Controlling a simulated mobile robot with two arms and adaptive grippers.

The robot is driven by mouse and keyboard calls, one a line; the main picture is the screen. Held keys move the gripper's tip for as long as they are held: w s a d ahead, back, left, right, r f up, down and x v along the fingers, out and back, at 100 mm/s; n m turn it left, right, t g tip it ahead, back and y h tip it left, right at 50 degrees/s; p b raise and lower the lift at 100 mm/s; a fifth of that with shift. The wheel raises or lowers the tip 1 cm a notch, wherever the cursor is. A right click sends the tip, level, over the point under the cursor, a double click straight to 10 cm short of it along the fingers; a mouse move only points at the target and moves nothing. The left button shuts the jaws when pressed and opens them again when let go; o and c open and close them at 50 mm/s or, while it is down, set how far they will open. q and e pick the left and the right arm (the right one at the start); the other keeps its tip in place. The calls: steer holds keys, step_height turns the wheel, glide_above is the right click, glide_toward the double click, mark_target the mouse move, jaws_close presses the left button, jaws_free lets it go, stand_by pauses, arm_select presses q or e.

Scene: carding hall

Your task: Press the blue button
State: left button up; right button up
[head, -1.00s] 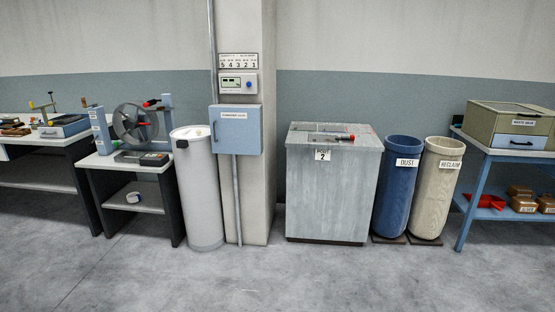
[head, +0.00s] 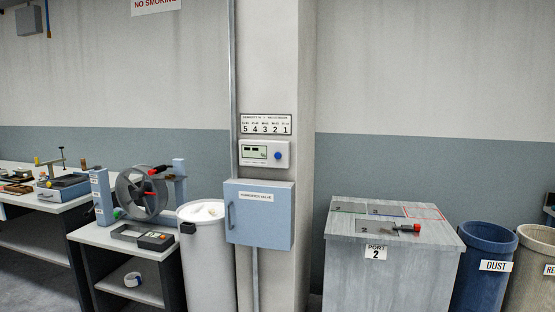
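The blue button (head: 278,156) is a small round knob on the right side of a white control box (head: 264,153). The box is mounted on the front of the pale pillar and has a small display on its left. A number plate (head: 266,126) reading 5 4 3 2 1 hangs just above it. A blue-grey humidifier valve cabinet (head: 259,214) is fixed just below. Nothing covers the button. Neither of my grippers shows in the head view.
A pale cylinder (head: 206,260) stands left of the pillar, beside a table (head: 95,236) with a wheel device (head: 140,194).

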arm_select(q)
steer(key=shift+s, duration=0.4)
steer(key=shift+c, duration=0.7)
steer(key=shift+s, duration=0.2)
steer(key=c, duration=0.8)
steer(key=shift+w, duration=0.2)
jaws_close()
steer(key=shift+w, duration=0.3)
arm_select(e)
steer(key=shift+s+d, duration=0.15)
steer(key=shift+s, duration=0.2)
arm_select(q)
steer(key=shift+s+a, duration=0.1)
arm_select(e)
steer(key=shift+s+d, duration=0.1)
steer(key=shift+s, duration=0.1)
